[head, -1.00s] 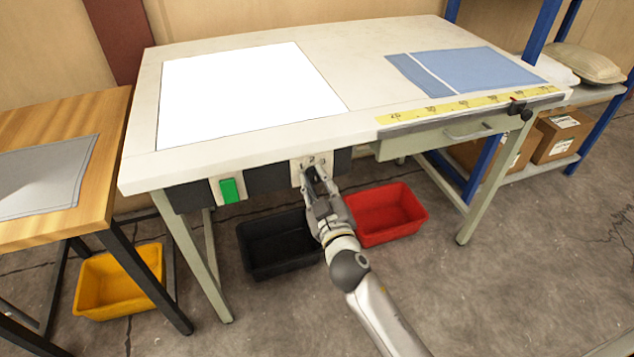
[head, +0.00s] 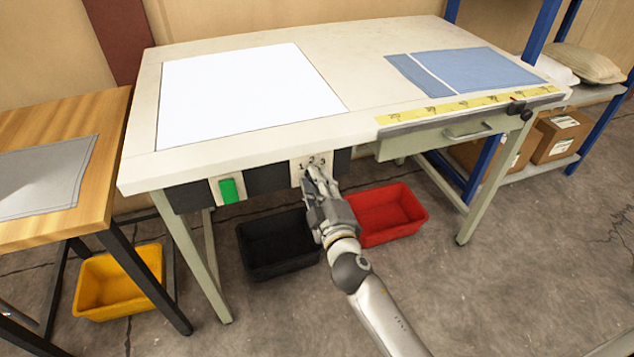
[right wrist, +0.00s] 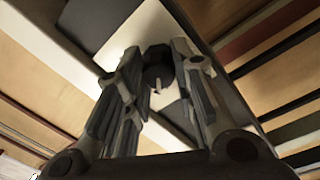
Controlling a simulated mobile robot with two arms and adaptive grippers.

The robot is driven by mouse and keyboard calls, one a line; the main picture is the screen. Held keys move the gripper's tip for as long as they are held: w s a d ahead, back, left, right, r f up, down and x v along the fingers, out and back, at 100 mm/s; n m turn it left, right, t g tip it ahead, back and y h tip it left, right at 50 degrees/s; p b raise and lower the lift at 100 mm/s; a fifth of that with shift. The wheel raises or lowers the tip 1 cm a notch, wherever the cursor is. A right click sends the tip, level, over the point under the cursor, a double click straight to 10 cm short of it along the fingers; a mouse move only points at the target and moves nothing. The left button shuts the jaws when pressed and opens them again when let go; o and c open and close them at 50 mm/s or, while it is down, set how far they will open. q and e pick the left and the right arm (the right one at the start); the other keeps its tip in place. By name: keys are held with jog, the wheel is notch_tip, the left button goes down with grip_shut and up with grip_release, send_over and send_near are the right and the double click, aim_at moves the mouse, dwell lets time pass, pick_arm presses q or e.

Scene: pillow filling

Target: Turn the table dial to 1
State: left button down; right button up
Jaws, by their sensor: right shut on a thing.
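The table dial's pale plate (head: 297,172), marked 1, 2 and 3, is on the front edge of the white table (head: 370,70). My right gripper (head: 313,178) is at the plate, shut on the dial, and covers it in the head view. In the right wrist view the dark round dial (right wrist: 158,68) with a small light pointer mark sits between the fingertips of my right gripper (right wrist: 160,62). I cannot tell which number the pointer faces. My left gripper is not in view.
A green button (head: 228,189) is on the table front to the left of the dial. A black bin (head: 262,262) and a red bin (head: 415,208) stand on the floor below. A drawer handle (head: 468,134) juts out at the right.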

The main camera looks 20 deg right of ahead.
grip_shut()
jog(key=o, duration=0.9)
grip_release()
jog(key=shift+a, duration=0.1)
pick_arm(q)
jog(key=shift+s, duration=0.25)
pick_arm(e)
jog(key=shift+o, duration=0.8)
jog(key=shift+s, duration=0.15)
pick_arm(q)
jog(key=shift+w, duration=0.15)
pick_arm(e)
jog(key=s, duration=1.1)
jog(key=shift+s+f, duration=0.35)
